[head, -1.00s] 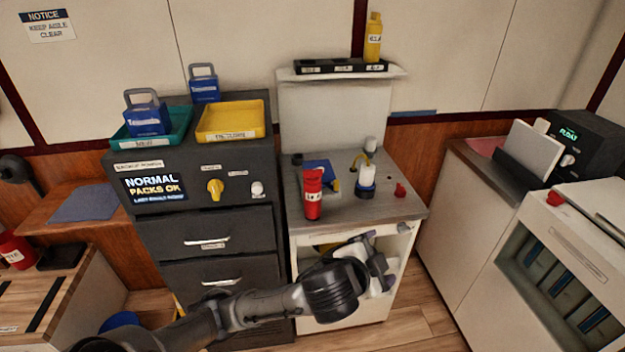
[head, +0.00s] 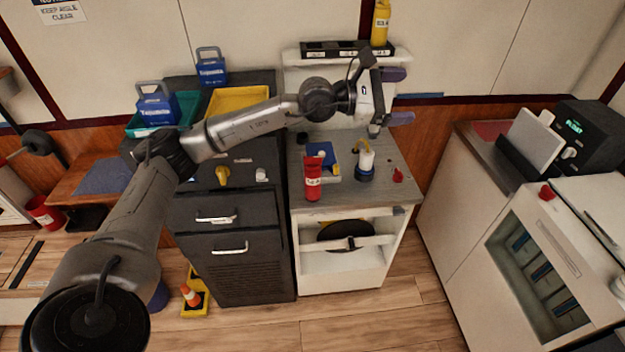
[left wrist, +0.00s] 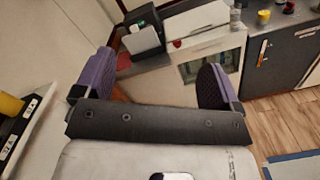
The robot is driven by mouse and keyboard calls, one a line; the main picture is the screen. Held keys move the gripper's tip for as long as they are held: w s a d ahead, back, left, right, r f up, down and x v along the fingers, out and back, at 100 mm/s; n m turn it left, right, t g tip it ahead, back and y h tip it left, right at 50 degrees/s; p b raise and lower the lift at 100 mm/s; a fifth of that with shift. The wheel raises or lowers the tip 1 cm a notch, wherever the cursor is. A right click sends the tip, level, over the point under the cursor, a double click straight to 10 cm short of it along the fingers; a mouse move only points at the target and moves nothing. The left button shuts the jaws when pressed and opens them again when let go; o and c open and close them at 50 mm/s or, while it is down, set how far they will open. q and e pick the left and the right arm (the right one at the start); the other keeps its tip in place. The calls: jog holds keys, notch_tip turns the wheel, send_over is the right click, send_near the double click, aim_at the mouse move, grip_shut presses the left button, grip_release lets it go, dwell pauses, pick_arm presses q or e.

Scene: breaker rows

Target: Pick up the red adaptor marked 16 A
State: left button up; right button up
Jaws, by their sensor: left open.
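A red cylinder (head: 313,178) with a white label stands upright on the small grey counter (head: 345,197) in the head view; its label is too small to read for certain. My left gripper (head: 398,97) is open and empty, raised above the back right of the counter, up and to the right of the red cylinder and well apart from it. In the left wrist view, the two purple finger pads of my left gripper (left wrist: 153,82) are spread wide with nothing between them. The red cylinder is not recognisable in that view. My right gripper is not in view.
A white-and-blue bottle (head: 366,163), a blue item (head: 320,152) and a small red knob (head: 398,175) share the counter. Yellow tray (head: 238,100) stands left.

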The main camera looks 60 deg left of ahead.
pick_arm(q)
jog(key=a+f+m+g+y, duration=0.3)
jog(key=a+f+g+y, duration=0.1)
jog(key=f, duration=0.4)
jog(key=m+g+y, duration=0.8)
jog(key=g+y, duration=0.1)
jog(key=g, duration=0.1)
send_near(313, 158)
jog(key=x, duration=0.2)
jog(key=p+x, duration=0.1)
jog(key=x, duration=0.4)
jog(key=shift+a+f+p, duration=0.25)
jog(key=shift+a+p, duration=0.05)
jog(key=shift+a, duration=0.15)
jog(key=x, duration=0.1)
jog(key=p+x, duration=0.2)
jog(key=shift+w+d+f, duration=0.1)
jog(key=shift+d+f, duration=0.1)
jog(key=shift+f, duration=0.25)
jog(key=shift+w+a+f, duration=0.1)
jog(key=shift+a+f, duration=0.15)
jog(key=shift+f, duration=0.45)
jog(key=c, duration=1.6)
jog(key=shift+c, duration=0.2)
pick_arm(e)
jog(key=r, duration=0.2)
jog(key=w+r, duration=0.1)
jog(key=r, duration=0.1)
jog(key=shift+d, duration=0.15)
